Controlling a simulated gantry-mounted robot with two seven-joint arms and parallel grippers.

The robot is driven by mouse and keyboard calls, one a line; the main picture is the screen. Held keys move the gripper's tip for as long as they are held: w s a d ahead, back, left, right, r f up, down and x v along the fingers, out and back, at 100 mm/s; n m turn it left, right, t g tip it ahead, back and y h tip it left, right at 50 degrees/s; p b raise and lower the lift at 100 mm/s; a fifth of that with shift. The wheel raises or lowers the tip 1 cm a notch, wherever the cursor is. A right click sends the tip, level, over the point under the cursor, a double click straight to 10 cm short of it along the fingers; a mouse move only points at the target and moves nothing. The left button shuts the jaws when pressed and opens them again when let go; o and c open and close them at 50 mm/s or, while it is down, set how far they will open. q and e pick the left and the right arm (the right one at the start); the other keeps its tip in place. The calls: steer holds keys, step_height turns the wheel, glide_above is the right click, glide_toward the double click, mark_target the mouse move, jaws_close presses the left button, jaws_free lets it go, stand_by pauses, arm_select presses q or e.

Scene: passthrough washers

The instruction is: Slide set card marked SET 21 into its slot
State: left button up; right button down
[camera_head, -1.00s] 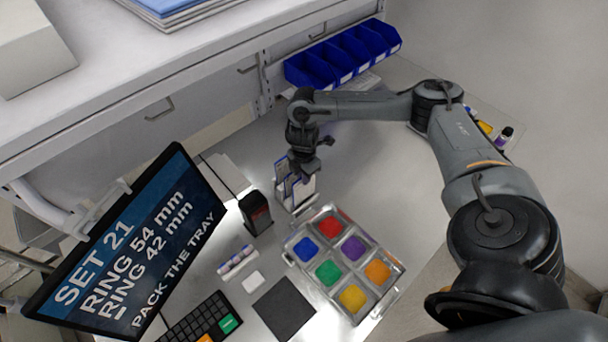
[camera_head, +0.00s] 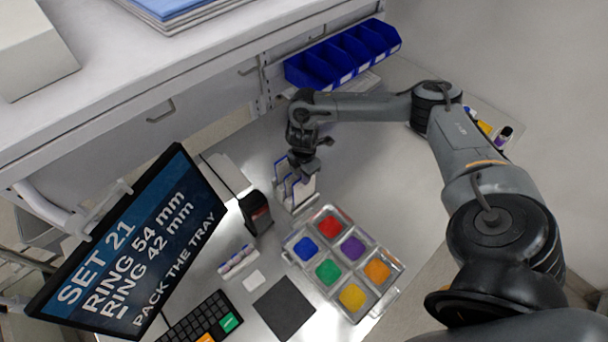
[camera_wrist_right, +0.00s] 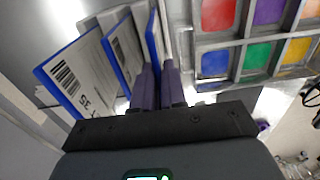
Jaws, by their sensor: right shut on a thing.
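My right gripper (camera_head: 304,172) is down at a small card rack (camera_head: 296,207) that holds several blue-edged white cards. In the right wrist view its two purple fingers (camera_wrist_right: 159,88) are shut on the rightmost card (camera_wrist_right: 156,38), seen nearly edge-on. Its print cannot be read. Two other cards stand to its left: a middle card (camera_wrist_right: 125,48) and a left card (camera_wrist_right: 80,76) with a barcode and "35". The tray (camera_head: 289,236) has six compartments with coloured pieces and stands just in front of the rack. The card slot cannot be made out clearly. My left gripper is out of view.
A black device (camera_head: 257,213) stands left of the rack. A monitor (camera_head: 125,250) reads SET 21, and a keyboard (camera_head: 199,320) and dark mat (camera_head: 284,308) lie in front. Blue bins (camera_head: 342,55) sit behind.

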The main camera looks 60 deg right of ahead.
steer(key=shift+f, duration=0.3)
stand_by(0.5)
steer(key=shift+f+b, duration=0.5)
steer(key=shift+f, duration=0.25)
steer(key=shift+f+b, duration=0.4)
steer(key=shift+f, duration=0.65)
stand_by(0.4)
steer(key=c, duration=0.5)
jaws_free()
steer(key=shift+c, duration=0.2)
steer(key=shift+r, duration=0.15)
